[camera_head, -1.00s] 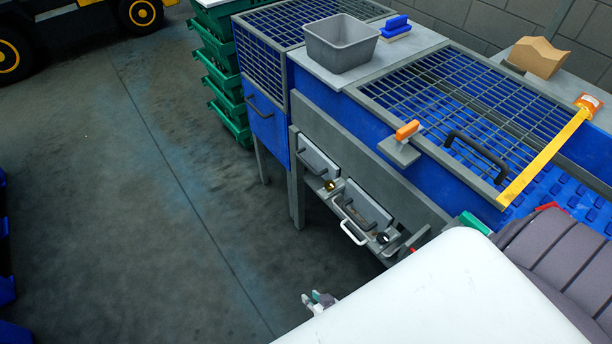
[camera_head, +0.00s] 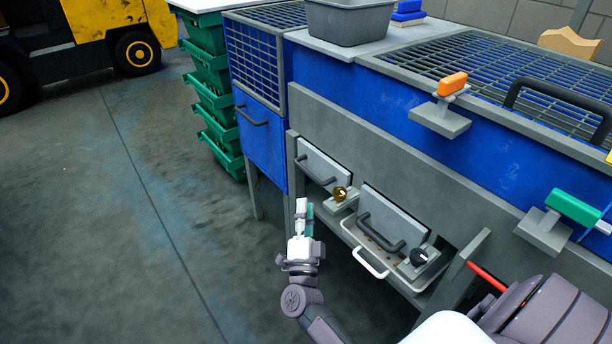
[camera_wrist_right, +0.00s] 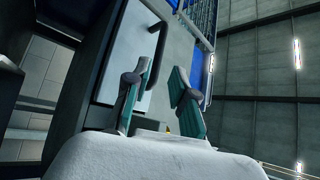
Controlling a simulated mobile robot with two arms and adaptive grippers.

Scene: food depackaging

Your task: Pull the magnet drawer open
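The machine's grey front holds a panel with a dark bar handle (camera_head: 381,234) and, just below it, a tray with a white pull handle (camera_head: 371,263). A second grey panel (camera_head: 324,163) with a dark handle sits to its left. I cannot tell which of these is called the magnet drawer. My left gripper is not in view.
A grey leg (camera_head: 455,275) and red bar stand to the right. A blue door (camera_head: 262,140) and stacked green crates (camera_head: 217,100) are left.

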